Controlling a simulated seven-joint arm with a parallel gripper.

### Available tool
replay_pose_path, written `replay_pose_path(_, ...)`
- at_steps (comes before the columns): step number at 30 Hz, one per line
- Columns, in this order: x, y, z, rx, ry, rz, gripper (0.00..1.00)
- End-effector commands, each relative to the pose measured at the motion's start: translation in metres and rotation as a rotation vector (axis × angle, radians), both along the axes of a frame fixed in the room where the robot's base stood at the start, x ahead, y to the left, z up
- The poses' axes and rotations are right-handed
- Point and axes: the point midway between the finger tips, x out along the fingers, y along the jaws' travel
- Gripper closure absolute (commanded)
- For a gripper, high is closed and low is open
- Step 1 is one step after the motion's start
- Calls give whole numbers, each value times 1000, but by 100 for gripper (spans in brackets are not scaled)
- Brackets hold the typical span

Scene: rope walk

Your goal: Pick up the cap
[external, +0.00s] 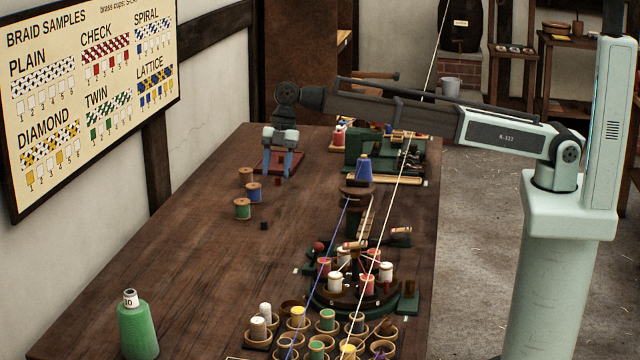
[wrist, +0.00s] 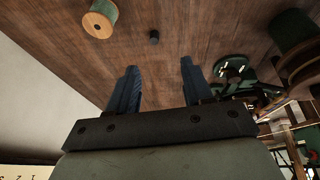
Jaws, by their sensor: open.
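My gripper (external: 279,172) is open and empty, fingers pointing down at the far left part of the bench. Its two blue fingers also show apart in the wrist view (wrist: 159,70). I cannot tell for sure which thing is the cap. A small dark piece (external: 264,225) stands on the bench beside the green spool, nearer the camera than my gripper; a small dark cylinder (wrist: 154,37) shows beyond the fingers in the wrist view. No cap is between the fingers.
A braiding machine (external: 355,285) and cups of spools are at the right. The front left bench is clear except a green cone (external: 138,330).

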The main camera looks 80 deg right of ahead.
Motion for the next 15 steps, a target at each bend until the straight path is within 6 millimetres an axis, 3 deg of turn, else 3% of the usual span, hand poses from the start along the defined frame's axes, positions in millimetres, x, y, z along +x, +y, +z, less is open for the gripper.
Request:
replay_pose_path(6,6,6,3,59,64,-252,50)
replay_pose_path(11,7,7,1,67,91,-329,50)
replay_pose_path(15,8,12,-12,67,97,-340,50)
